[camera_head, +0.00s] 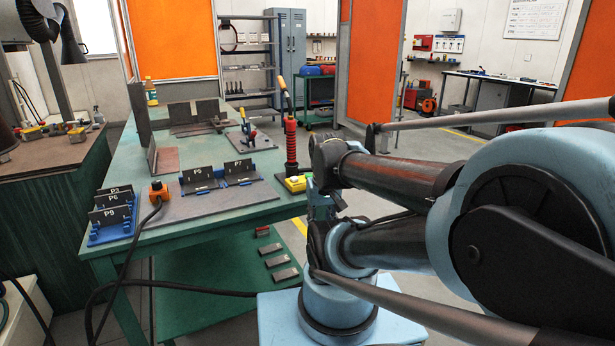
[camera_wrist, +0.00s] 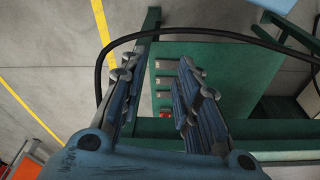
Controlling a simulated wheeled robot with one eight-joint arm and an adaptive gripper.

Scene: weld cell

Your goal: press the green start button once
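A small yellow box (camera_head: 295,184) sits at the right front corner of the green table (camera_head: 150,245), at the foot of the red torch stand. A small mark shows on its top, but I cannot make out a green button clearly. My gripper (camera_head: 322,204) is just right of this box, beside the table edge, partly hidden by my arm. In the wrist view my gripper (camera_wrist: 156,68) points down past the table, with its two fingers apart and nothing between them. The yellow box does not show in the wrist view.
A red torch (camera_head: 291,142) stands upright beside the box. An orange device (camera_head: 158,191) with a black cable and blue racks (camera_head: 222,176) with labelled plates are on the table. Several metal plates lie on the lower shelf (camera_wrist: 225,78). The floor (camera_wrist: 55,60) right of the table is free.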

